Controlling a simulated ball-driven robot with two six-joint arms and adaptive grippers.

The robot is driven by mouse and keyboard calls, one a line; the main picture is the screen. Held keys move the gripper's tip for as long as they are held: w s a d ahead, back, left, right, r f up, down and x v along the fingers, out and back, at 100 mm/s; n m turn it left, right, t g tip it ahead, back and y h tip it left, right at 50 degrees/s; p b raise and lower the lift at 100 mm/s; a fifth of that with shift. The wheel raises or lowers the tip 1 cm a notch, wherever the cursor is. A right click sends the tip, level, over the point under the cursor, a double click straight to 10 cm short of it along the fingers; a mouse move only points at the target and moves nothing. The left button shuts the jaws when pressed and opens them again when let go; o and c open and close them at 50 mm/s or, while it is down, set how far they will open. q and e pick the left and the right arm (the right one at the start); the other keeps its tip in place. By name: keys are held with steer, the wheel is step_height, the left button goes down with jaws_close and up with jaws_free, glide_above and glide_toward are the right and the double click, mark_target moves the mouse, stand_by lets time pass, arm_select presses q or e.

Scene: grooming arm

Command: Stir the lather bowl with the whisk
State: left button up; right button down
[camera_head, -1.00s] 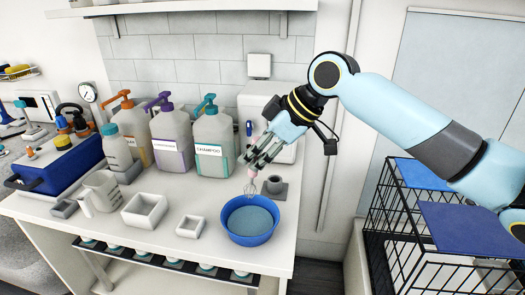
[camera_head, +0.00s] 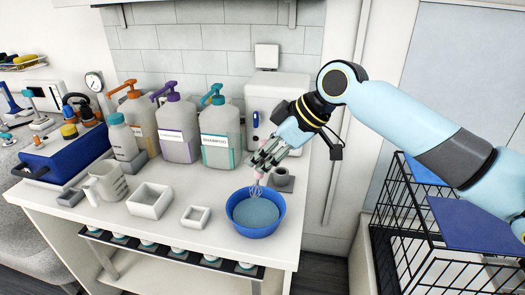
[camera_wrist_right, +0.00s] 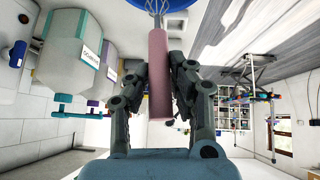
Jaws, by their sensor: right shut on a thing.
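The blue lather bowl (camera_head: 240,222) stands on the white counter near its front right corner, with blue-grey contents inside. My right gripper (camera_head: 262,167) is shut on the pink handle of the whisk (camera_head: 257,190) above the back right part of the bowl. The whisk points down, and its wire head is at the bowl's back rim; I cannot tell whether it touches the contents. In the right wrist view the pink handle of the whisk (camera_wrist_right: 158,70) sits between both fingers, and the bowl's blue edge (camera_wrist_right: 176,4) shows at the top. My left gripper is not in view.
A grey holder (camera_head: 282,178) stands behind and right of the bowl. A small white square tray (camera_head: 186,220) and a larger one (camera_head: 136,208) lie to the left. Three pump bottles, including the shampoo bottle (camera_head: 220,140), stand behind. A black wire cage (camera_head: 400,235) is at the right.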

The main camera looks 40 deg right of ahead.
mark_target(256, 186)
step_height(256, 186, down, 3)
steer(key=shift+r+b, duration=0.2)
steer(key=shift+b, duration=0.45)
steer(key=shift+f+b, duration=1.1)
steer(key=shift+f, duration=0.8)
steer(key=shift+d, duration=0.1)
